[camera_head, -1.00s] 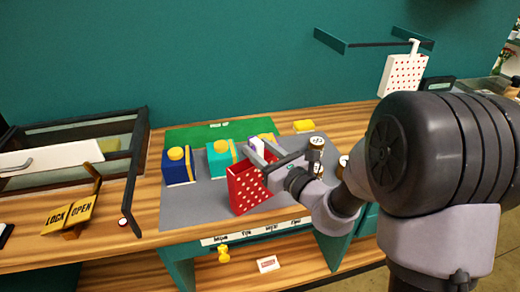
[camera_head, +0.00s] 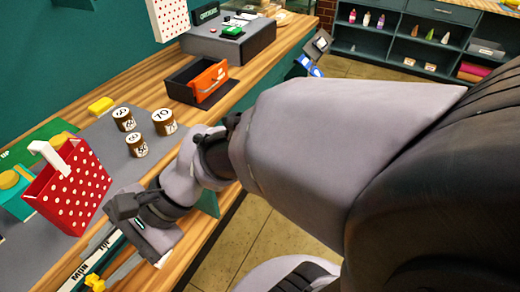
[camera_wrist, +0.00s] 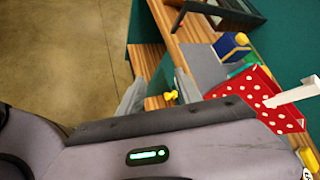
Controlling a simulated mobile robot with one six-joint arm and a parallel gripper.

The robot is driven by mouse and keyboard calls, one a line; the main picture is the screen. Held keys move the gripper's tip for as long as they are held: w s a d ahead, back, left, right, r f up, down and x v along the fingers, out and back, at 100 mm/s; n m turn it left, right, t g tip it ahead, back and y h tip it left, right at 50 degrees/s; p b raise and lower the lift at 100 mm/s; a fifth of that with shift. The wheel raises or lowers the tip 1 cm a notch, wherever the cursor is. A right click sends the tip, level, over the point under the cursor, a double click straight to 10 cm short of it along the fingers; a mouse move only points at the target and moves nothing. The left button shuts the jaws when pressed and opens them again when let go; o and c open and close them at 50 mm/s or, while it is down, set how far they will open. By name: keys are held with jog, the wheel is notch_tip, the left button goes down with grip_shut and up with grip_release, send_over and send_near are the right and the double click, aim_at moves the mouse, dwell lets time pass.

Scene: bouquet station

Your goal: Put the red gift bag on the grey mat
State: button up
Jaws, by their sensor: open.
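The red gift bag (camera_head: 72,190) with white dots and a white handle stands upright on the grey mat (camera_head: 105,150), at the left of the head view. It also shows at the right of the wrist view (camera_wrist: 258,98), with its white handle (camera_wrist: 295,92) sticking out. My gripper (camera_head: 112,254) is open and empty, apart from the bag, on its front right side by the table's front edge. Its two grey fingers (camera_wrist: 158,92) show spread in the wrist view, with nothing between them. The arm hides part of the table edge.
Several round brown-sided weights (camera_head: 136,145) stand right of the bag. A teal box (camera_head: 14,190) with a yellow knob is close at its left. A yellow block (camera_head: 100,106) lies behind. A white dotted bag (camera_head: 166,18) hangs above.

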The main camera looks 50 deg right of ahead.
jog(key=s+d+r+n+t+h, duration=0.1)
jog(key=s+d+n+h, duration=0.3)
jog(key=d+n+h, duration=0.4)
jog(key=d+n+t, duration=0.1)
jog(key=d, duration=0.3)
jog(key=shift+d+r+n+t+h, duration=0.25)
jog(key=shift+r+n+t+h, duration=0.05)
jog(key=shift+r+n+h, duration=0.1)
